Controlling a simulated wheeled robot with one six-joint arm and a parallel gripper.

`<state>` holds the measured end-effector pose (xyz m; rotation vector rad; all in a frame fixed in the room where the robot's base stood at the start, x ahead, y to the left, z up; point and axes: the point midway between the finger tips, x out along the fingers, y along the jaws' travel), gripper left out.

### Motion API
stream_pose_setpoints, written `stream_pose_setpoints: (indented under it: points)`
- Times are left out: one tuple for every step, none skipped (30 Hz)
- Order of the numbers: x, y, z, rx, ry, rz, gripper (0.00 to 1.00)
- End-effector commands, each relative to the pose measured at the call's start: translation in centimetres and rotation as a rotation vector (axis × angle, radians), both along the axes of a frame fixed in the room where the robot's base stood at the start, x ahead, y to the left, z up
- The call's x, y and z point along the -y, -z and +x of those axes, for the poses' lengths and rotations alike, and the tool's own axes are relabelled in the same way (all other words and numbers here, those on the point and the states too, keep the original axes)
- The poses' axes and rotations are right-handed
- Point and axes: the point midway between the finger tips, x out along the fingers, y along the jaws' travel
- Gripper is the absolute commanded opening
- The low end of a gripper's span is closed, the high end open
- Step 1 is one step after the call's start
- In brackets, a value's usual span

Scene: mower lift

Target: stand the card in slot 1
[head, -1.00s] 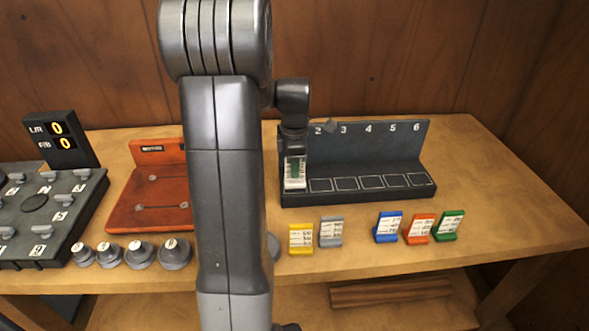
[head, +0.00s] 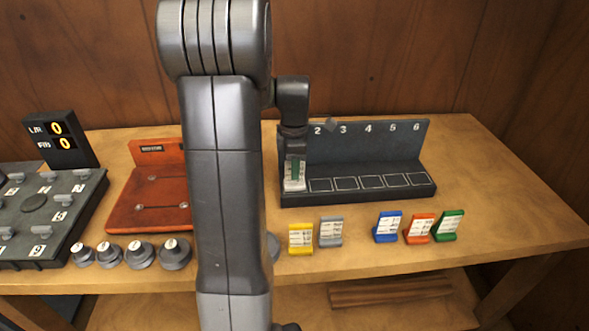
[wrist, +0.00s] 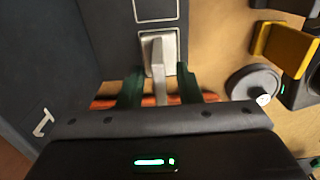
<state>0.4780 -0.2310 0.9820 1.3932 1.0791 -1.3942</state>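The card (head: 295,185) is pale grey-white and stands in slot 1 at the left end of the dark numbered rack (head: 365,150). In the wrist view the card (wrist: 158,50) shows as a light grey plate and upright piece inside the slot outline. My gripper (head: 295,170) is right above and around it, pointing down. In the wrist view my gripper's (wrist: 160,92) two green fingers are apart, one on each side of the card's upright, with gaps between. The arm hides the rack's left end and part of the card.
Slots 2 to 6 are empty. Yellow (head: 300,238), grey (head: 331,232), blue (head: 388,227), orange (head: 420,228) and green (head: 448,226) cards stand in front of the rack. An orange-red fixture (head: 150,195) and several round knobs (head: 140,254) are at left.

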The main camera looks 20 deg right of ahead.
Motion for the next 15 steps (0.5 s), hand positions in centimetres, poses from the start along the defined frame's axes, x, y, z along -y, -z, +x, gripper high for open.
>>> stream_pose_setpoints:
  points:
    - [0.0, -1.0, 0.1, 0.004, 0.0, -0.002, 0.31]
    - [0.0, -1.7, 0.1, 0.006, 0.0, -0.002, 0.31]
    - [0.0, -2.6, 0.1, 0.006, 0.0, -0.002, 0.31]
    - [0.0, -3.2, 0.1, 0.006, 0.0, -0.002, 0.31]
    - [0.1, -3.9, 0.1, 0.006, 0.0, -0.002, 0.31]
    - [0.0, -4.8, 0.1, 0.005, 0.0, -0.002, 0.31]
    - [0.0, -5.5, 0.1, 0.006, 0.0, -0.002, 0.31]
    - [0.0, -6.1, 0.1, 0.006, 0.0, -0.002, 0.31]
    - [0.0, -6.9, 0.1, 0.004, 0.0, -0.002, 0.31]
    - [0.0, -7.5, 0.1, 0.005, 0.0, -0.002, 0.31]
    - [0.0, -8.0, 0.1, 0.004, 0.0, -0.001, 0.31]
    - [0.0, -8.6, 0.1, 0.004, 0.0, -0.001, 0.31]
    - [0.0, -9.1, 0.1, 0.004, 0.0, -0.001, 0.31]
    - [0.0, -9.5, 0.1, 0.003, 0.0, -0.001, 0.31]
    - [0.0, -9.8, 0.1, 0.003, 0.0, -0.001, 0.31]
